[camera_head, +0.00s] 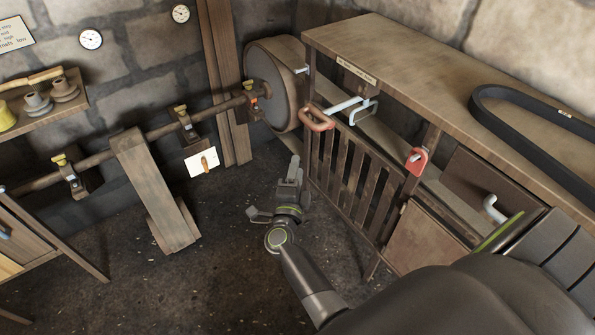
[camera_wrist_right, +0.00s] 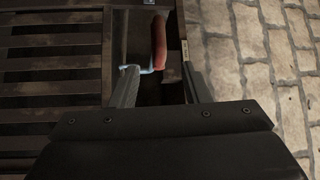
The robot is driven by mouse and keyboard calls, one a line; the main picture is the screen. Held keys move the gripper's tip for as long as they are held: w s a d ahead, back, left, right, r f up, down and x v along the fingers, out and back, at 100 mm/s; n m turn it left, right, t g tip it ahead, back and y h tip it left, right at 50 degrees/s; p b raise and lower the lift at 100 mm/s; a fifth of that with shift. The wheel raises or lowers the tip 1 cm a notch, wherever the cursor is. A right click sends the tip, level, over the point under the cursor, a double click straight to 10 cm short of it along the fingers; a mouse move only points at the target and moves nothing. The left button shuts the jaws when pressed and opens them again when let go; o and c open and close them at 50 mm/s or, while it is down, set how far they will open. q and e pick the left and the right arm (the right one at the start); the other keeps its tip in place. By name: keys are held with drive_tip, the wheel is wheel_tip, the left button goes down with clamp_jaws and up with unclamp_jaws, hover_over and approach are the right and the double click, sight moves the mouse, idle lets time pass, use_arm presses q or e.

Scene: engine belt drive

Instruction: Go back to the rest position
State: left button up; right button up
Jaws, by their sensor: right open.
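My right gripper (camera_head: 294,166) is in front of the slatted wooden guard (camera_head: 352,175), with its jaws pointing up and away. In the right wrist view its two fingers (camera_wrist_right: 160,90) stand apart and nothing is held between them. A red handle (camera_head: 316,118) on a pale bent rod (camera_head: 342,106) is at the guard's top left corner, above the gripper. The red handle (camera_wrist_right: 159,42) also shows beyond the finger gap in the wrist view; I see no grip on it. My left gripper is not in view.
A wooden bench (camera_head: 420,50) carries a black belt (camera_head: 481,104) on its top. A large drum (camera_head: 256,70) stands at the back. A line shaft (camera_head: 160,131) runs along the left wall, with a wooden post (camera_head: 150,180) below it. The floor (camera_head: 225,260) left of my arm is clear.

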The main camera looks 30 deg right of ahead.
drive_tip(key=s+a+f+n+g+y, duration=0.1)
drive_tip(key=s+f+n+y, duration=0.4)
drive_tip(key=f, duration=0.6)
drive_tip(key=s+a+f+n+g+y, duration=0.1)
drive_tip(key=s+f+n+g+y, duration=0.1)
drive_tip(key=s+f+n, duration=0.6)
drive_tip(key=s+a+f+n+g+y, duration=0.1)
drive_tip(key=s+f+n+y, duration=0.25)
drive_tip(key=f, duration=0.95)
drive_tip(key=s+d+f+n+g, duration=0.1)
drive_tip(key=s+f+n+g, duration=0.1)
drive_tip(key=s, duration=0.8)
drive_tip(key=s+d+f+n+g, duration=0.2)
drive_tip(key=s+f, duration=0.4)
drive_tip(key=s, duration=0.4)
drive_tip(key=s+d+f+n+g, duration=0.2)
drive_tip(key=s+f+g, duration=0.3)
drive_tip(key=s, duration=0.4)
drive_tip(key=shift+s+d+n+g+y, duration=0.25)
drive_tip(key=shift+s+n+g+y, duration=0.2)
drive_tip(key=shift+n, duration=0.2)
drive_tip(key=shift+w, duration=0.1)
